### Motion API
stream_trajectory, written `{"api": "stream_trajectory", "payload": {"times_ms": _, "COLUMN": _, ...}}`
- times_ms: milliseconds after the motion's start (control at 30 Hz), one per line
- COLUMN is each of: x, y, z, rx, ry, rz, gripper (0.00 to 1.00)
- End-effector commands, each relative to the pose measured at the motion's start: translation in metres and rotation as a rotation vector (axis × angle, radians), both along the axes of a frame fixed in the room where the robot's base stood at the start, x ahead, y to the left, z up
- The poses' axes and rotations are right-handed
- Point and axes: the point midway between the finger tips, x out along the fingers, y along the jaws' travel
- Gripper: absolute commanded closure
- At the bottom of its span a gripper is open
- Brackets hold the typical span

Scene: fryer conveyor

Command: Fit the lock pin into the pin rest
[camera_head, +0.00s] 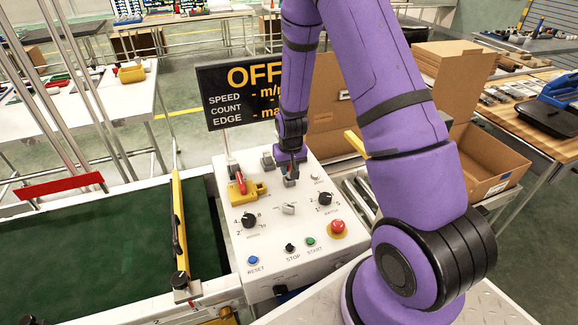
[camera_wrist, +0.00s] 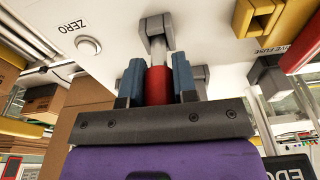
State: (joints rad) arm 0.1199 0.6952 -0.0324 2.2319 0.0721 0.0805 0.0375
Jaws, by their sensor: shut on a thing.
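My gripper (camera_wrist: 158,82) is shut on the red grip of the lock pin (camera_wrist: 159,84), with one blue finger on each side. The pin's grey shaft reaches from the grip to a grey forked block on the white panel, which looks like the pin rest (camera_wrist: 154,24). The shaft's end overlaps the block's notch; I cannot tell how deep it sits. In the head view my gripper (camera_head: 292,160) is low over the panel's back part, just behind the grey block (camera_head: 290,182). The pin is mostly hidden there.
The white control panel (camera_head: 272,218) carries knobs, buttons and a red stop button (camera_head: 338,227). A yellow bracket (camera_head: 249,193) with a red handle stands left of my gripper, a grey block (camera_head: 267,161) behind it. The black display (camera_head: 240,92) stands close behind.

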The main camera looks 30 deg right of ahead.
Motion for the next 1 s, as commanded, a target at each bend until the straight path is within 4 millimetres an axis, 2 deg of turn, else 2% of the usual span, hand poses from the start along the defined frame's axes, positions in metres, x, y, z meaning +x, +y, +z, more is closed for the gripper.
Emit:
{"api": "stream_trajectory", "payload": {"times_ms": 533, "x": 0.000, "y": 0.000, "z": -0.012, "rx": 0.000, "ry": 0.000, "rz": 0.000, "gripper": 0.97}}
{"api": "stream_trajectory", "payload": {"times_ms": 567, "x": 0.000, "y": 0.000, "z": -0.011, "rx": 0.000, "ry": -0.001, "rz": 0.000, "gripper": 0.67}}
{"api": "stream_trajectory", "payload": {"times_ms": 667, "x": 0.000, "y": 0.000, "z": -0.011, "rx": 0.000, "ry": -0.001, "rz": 0.000, "gripper": 0.44}}
{"api": "stream_trajectory", "payload": {"times_ms": 1000, "x": 0.000, "y": 0.000, "z": -0.009, "rx": 0.000, "ry": -0.001, "rz": 0.000, "gripper": 0.44}}
